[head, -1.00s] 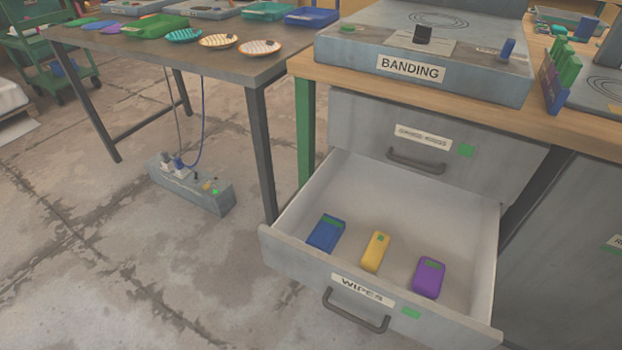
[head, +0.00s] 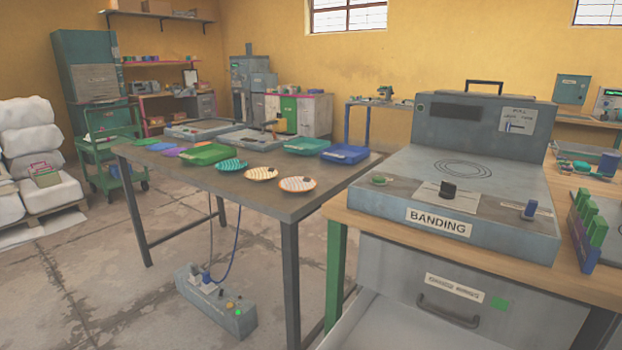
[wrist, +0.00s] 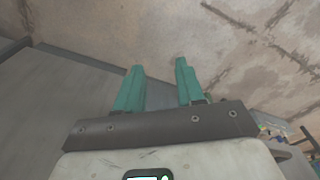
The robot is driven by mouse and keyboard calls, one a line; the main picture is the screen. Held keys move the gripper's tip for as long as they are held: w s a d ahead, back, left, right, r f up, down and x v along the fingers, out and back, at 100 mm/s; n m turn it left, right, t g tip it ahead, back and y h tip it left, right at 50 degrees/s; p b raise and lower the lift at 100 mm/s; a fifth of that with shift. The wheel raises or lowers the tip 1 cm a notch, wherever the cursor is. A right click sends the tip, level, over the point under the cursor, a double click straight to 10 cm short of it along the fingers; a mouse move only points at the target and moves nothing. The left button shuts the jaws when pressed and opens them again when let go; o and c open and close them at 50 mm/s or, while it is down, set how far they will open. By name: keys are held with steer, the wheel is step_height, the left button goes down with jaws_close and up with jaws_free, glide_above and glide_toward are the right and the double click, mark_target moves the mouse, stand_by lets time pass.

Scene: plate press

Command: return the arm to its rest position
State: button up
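In the wrist view my gripper (wrist: 157,88) has two teal fingers standing apart with a gap between them. Nothing shows between the fingers. Bare concrete floor (wrist: 150,35) lies beyond the fingertips, and a grey surface (wrist: 60,110) fills the left side. My gripper and arm do not show in the head view, so where they are relative to the bench cannot be seen there.
The banding machine (head: 455,205) stands on a wooden bench at the right. A dark table (head: 300,206) holds plates and trays. A power box (head: 215,305) lies on the floor.

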step_height(320, 180, up, 22)
steer(key=p, duration=2)
steer(key=shift+f, duration=0.15)
